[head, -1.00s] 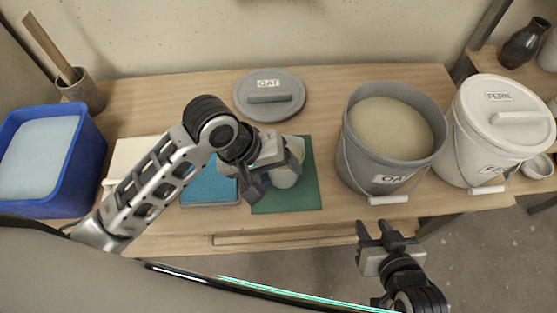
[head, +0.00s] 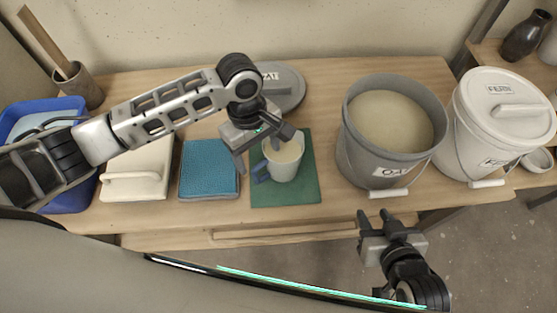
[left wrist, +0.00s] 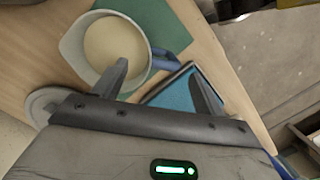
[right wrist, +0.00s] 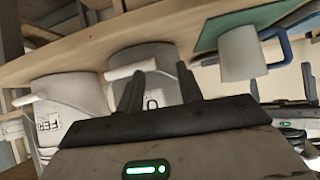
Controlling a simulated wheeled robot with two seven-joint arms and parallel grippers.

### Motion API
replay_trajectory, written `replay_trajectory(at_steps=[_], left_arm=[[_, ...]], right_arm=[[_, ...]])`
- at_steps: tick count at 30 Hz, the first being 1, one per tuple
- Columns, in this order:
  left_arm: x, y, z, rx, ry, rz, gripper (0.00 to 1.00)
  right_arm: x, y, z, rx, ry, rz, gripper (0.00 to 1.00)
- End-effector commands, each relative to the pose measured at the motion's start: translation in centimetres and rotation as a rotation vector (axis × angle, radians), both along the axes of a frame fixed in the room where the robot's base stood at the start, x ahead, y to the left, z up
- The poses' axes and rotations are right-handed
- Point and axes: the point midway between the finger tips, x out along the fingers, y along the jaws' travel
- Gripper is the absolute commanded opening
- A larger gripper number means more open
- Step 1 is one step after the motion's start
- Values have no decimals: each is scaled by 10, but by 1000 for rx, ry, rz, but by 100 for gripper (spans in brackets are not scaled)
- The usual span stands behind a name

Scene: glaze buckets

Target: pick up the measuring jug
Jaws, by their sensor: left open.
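The measuring jug (head: 284,160) is pale with a blue-grey handle and holds cream liquid. It stands upright on a green mat (head: 300,194) on the table. My left gripper (head: 268,157) is open at the jug's left side, its fingers near the rim and handle. In the left wrist view the jug (left wrist: 72,48) is ahead of the left finger, and its handle (left wrist: 165,60) lies between the two fingers' directions; I cannot tell if they touch. My right gripper (head: 377,222) is off the table's front edge, fingers apart and empty; the jug (right wrist: 240,55) also shows in the right wrist view.
A grey OAT bucket (head: 372,160) stands right of the mat, with a white lidded FERN bucket (head: 478,150) beyond. A blue sponge-like pad (head: 208,170) lies left of the mat. A grey lid (head: 285,88) lies behind the jug. A blue tub (head: 70,198) is far left.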

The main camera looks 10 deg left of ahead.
Motion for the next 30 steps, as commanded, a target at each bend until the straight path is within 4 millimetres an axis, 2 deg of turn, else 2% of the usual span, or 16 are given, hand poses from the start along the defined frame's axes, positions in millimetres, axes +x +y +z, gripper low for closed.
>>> replay_trajectory(at_steps=[8,16,25,26,30], left_arm=[[-3,-2,-22,1,0,-1,71],[-10,-5,-60,1,-1,0,71],[-10,-6,-64,0,-3,-1,71],[-10,-6,-64,0,-3,-1,65],[-10,-6,-64,0,-3,-2,26]], right_arm=[[-3,0,-4,-2,10,5,36],[-3,1,-6,0,8,6,36],[-1,2,-2,4,0,6,36],[-1,2,-2,4,0,6,36],[-1,2,-2,4,0,6,36]])
